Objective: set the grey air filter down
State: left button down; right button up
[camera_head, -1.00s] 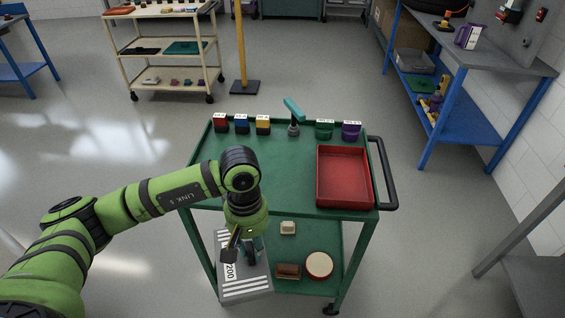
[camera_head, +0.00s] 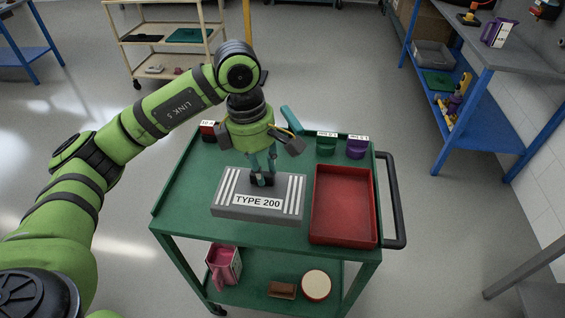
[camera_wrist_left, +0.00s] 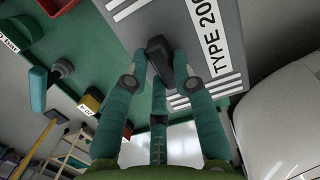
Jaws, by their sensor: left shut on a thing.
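The grey air filter (camera_head: 225,209), a flat block with white stripes and a "TYPE 200" label, is over the top of the green cart (camera_head: 185,185), left of the red tray. My left gripper (camera_head: 263,178) points down and is shut on the filter's dark raised grip. In the left wrist view the gripper's fingers (camera_wrist_left: 160,65) close around that grip, and the filter (camera_wrist_left: 185,32) fills the upper middle. The filter looks about level. I cannot tell whether its underside touches the cart top. My right gripper is not in view.
The red tray (camera_head: 345,205) takes up the cart's right side. The lower shelf holds a pink item (camera_head: 222,265), a brown block (camera_head: 282,290) and a round tin (camera_head: 316,285).

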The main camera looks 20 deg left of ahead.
pick_arm(q)
jog(key=shift+w+a, duration=0.15)
jog(key=shift+w, duration=0.2)
jog(key=w+a+f+p, duration=0.1)
jog(key=a+f+p, duration=0.1)
jog(key=a+f, duration=0.1)
jog(key=w+a+f+p, duration=0.2)
jog(key=a+f, duration=0.1)
jog(key=f, duration=0.1)
jog(key=w+a+f+p, duration=0.1)
jog(key=w+a+f, duration=0.1)
jog(key=a+f, duration=0.1)
jog(key=shift+w+a+f+p, duration=0.1)
jog(key=shift+a+f+p, duration=0.05)
jog(key=shift+a+p, duration=0.25)
jog(key=shift+f, duration=0.3)
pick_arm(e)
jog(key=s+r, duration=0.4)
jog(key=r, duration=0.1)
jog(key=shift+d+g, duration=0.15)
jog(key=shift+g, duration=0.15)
